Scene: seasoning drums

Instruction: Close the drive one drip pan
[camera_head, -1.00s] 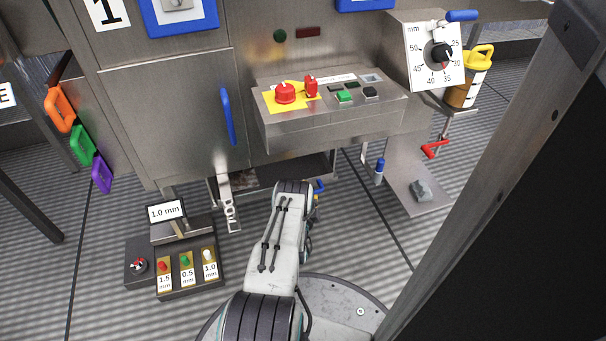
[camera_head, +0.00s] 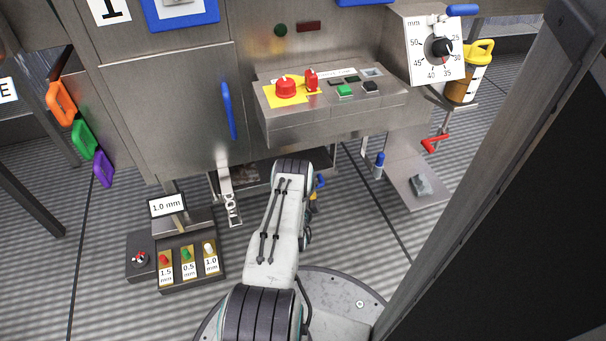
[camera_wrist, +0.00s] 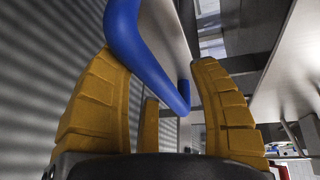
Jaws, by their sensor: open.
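A blue bar handle (camera_wrist: 150,60) crosses between my gripper's fingers in the wrist view. It runs along a smooth grey metal panel (camera_wrist: 166,28), which looks like the drip pan's front, though I cannot confirm this. My gripper (camera_wrist: 155,62) is open, with yellow-orange fingers on both sides of the handle and a shorter one between. I cannot tell whether any finger touches it. In the head view, my arm hides most of the gripper. A small blue piece (camera_head: 319,182) shows beside the arm's end, below the machine's control box. How far the pan is out is hidden.
The control box (camera_head: 340,120) with red and green buttons overhangs my arm. A metal hook-like latch (camera_head: 229,195) hangs left of the arm. A gauge-block stand (camera_head: 185,250) sits at lower left. A grey plate with a blue-topped post (camera_head: 379,165) lies right.

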